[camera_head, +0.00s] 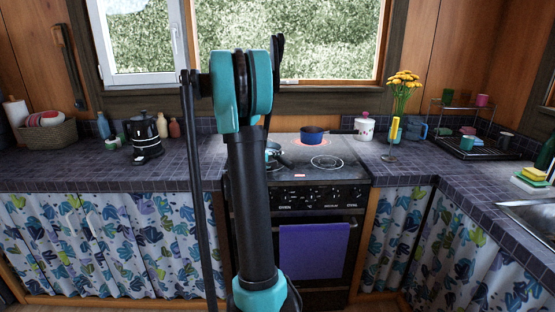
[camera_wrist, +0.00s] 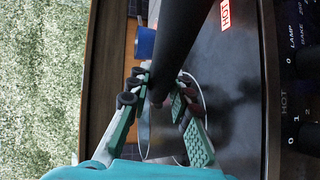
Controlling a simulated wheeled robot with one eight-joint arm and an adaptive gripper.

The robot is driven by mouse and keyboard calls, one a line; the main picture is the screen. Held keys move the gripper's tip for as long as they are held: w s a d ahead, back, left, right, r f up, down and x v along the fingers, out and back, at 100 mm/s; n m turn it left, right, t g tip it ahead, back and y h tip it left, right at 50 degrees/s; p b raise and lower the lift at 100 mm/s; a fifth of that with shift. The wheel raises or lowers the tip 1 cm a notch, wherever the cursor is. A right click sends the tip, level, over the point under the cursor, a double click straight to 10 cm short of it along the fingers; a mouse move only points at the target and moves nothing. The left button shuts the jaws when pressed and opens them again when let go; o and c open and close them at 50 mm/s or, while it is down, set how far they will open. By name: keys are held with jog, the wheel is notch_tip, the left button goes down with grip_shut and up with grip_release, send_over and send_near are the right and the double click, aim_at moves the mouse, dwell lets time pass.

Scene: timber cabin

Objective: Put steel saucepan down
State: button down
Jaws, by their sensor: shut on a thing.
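The steel saucepan (camera_head: 271,146) shows only in part in the head view, just right of my arm, over the left side of the stove top (camera_head: 335,172). My arm hides the rest of it. In the wrist view its thick black handle (camera_wrist: 186,38) runs from the top edge down between the fingers. My gripper (camera_wrist: 160,100) is shut on this handle. I cannot tell whether the pan's base touches the stove.
A blue pot (camera_head: 312,135) stands on a glowing rear burner; it also shows in the wrist view (camera_wrist: 145,41). The front right burner (camera_head: 327,162) is bare. A white canister (camera_head: 363,128) and yellow flowers (camera_head: 403,80) stand right of the stove, a black kettle (camera_head: 145,136) left.

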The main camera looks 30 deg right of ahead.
jog(key=c, duration=1.4)
grip_release()
jog(key=shift+o, duration=0.2)
jog(key=shift+a, duration=0.1)
jog(key=v, duration=1.2)
jog(key=s+a+f+m+y, duration=0.1)
jog(key=s+a+f+y, duration=0.4)
jog(key=s+a, duration=0.2)
jog(key=s+a+f+m+g+y, duration=0.1)
jog(key=s+a+f+y, duration=0.3)
jog(key=a, duration=0.7)
jog(key=s+a+f+m+y, duration=0.2)
jog(key=s+a+f+y, duration=0.3)
jog(key=s+a+f, duration=0.3)
jog(key=shift+s+a+f+y, duration=0.25)
jog(key=shift+s+a+y, duration=0.05)
jog(key=shift+s+a, duration=0.7)
